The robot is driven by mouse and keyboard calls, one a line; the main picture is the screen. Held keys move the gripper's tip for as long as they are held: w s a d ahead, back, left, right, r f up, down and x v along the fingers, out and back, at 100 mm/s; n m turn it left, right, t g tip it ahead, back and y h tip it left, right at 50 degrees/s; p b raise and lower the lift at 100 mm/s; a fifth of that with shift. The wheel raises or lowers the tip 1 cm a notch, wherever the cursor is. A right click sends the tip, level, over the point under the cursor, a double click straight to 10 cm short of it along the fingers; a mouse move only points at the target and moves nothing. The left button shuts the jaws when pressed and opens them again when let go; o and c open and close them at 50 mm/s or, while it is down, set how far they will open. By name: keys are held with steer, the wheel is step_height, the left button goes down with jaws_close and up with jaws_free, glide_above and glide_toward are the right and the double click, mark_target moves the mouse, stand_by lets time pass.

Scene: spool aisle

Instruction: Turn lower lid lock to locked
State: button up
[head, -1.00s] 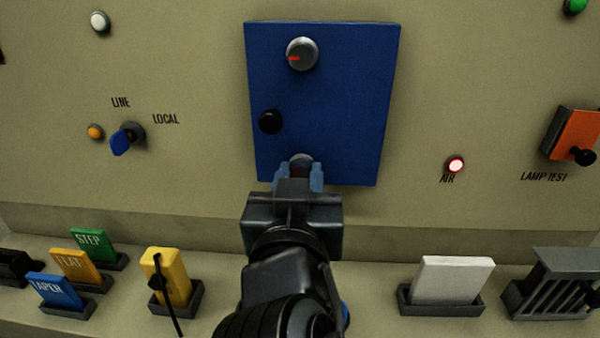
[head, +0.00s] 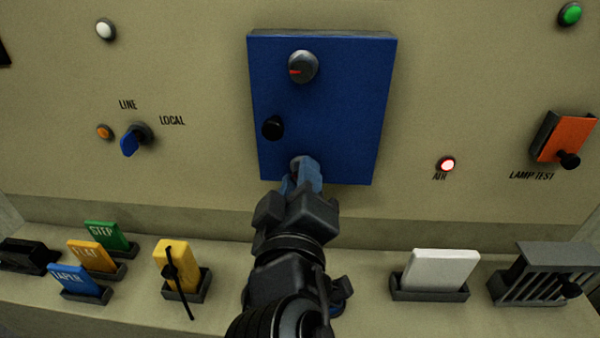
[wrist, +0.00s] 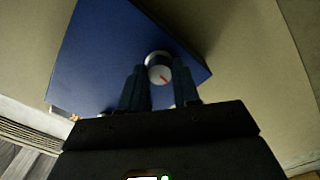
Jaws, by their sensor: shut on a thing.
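The blue lid (head: 345,115) is a square panel on the beige wall. Its upper lock (head: 303,67) is a round grey knob with a red mark pointing left. The lower lock (head: 301,162) is mostly hidden behind my gripper in the head view. My gripper (head: 303,178) is shut on the lower lock and rolled to one side. In the wrist view the lower lock (wrist: 158,67) sits between the two fingers of my gripper (wrist: 160,85), its red mark pointing down and slightly right. A black knob (head: 273,127) stands on the lid's left side.
A blue key switch (head: 131,143) marked LINE and LOCAL is left of the lid. A lit AIR lamp (head: 446,164) and an orange lamp-test cover (head: 565,138) are to the right. Coloured blocks and a white block (head: 443,269) stand in holders on the ledge below.

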steer(key=shift+n, duration=0.6)
steer(key=o, duration=1.1)
steer(key=shift+c, duration=0.2)
steer(key=shift+s, duration=0.1)
steer(key=s+b, duration=0.1)
steer(key=s, duration=0.6)
steer(key=shift+s+a+b, duration=0.15)
steer(key=shift+s+b, duration=0.15)
steer(key=shift+b, duration=0.1)
